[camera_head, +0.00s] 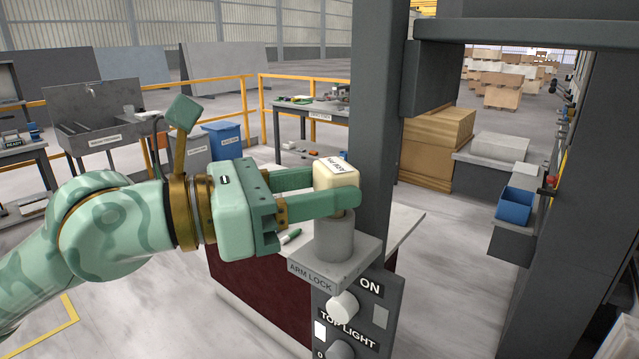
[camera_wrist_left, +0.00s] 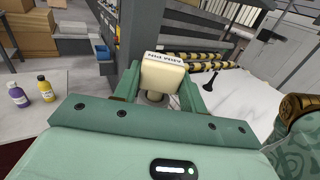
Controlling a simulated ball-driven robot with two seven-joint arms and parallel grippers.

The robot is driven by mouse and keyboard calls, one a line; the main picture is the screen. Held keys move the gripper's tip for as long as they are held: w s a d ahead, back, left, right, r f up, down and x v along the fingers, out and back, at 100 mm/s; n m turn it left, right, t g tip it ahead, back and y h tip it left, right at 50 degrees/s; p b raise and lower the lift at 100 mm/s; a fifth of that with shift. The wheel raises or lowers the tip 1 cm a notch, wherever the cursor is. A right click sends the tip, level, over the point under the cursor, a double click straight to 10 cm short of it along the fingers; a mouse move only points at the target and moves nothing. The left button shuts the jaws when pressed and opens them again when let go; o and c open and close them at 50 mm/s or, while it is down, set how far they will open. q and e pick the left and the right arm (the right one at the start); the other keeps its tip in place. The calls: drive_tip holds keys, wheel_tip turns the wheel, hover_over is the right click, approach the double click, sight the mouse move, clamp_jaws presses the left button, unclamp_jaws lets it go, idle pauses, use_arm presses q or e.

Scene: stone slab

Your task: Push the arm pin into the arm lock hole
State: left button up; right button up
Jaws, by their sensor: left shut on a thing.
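The arm pin (camera_head: 336,172) has a cream block head with a printed label on top. My left gripper (camera_head: 340,188) is shut on this head, one finger on each side. The arm lock (camera_head: 334,240) is a grey upright cylinder on a small bracket marked ARM LOCK, directly under the pin head. The front finger hides the joint between head and cylinder, so I cannot tell how deep the pin sits. In the left wrist view, the pin head (camera_wrist_left: 163,76) is between the fingers, with a round grey part (camera_wrist_left: 154,98) below it. My right gripper is out of view.
A grey post (camera_head: 378,120) stands close behind the pin. A pale worktop (camera_head: 400,228) lies behind. Two bottles, purple (camera_wrist_left: 18,96) and yellow (camera_wrist_left: 46,90), stand left in the wrist view.

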use_arm(q)
drive_tip(key=shift+f+b, duration=0.65)
drive_tip(key=shift+f, duration=0.2)
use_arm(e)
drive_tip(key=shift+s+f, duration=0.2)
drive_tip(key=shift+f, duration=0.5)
use_arm(q)
drive_tip(key=o, duration=1.2)
drive_tip(key=b+v, duration=0.5)
drive_tip(key=v, duration=1.1)
drive_tip(key=shift+a+b, duration=0.2)
drive_tip(key=shift+b, duration=0.1)
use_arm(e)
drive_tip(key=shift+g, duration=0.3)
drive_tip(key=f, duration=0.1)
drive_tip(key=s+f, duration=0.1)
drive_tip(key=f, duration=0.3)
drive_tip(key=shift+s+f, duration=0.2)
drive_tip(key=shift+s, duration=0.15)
use_arm(q)
drive_tip(key=shift+r, duration=0.1)
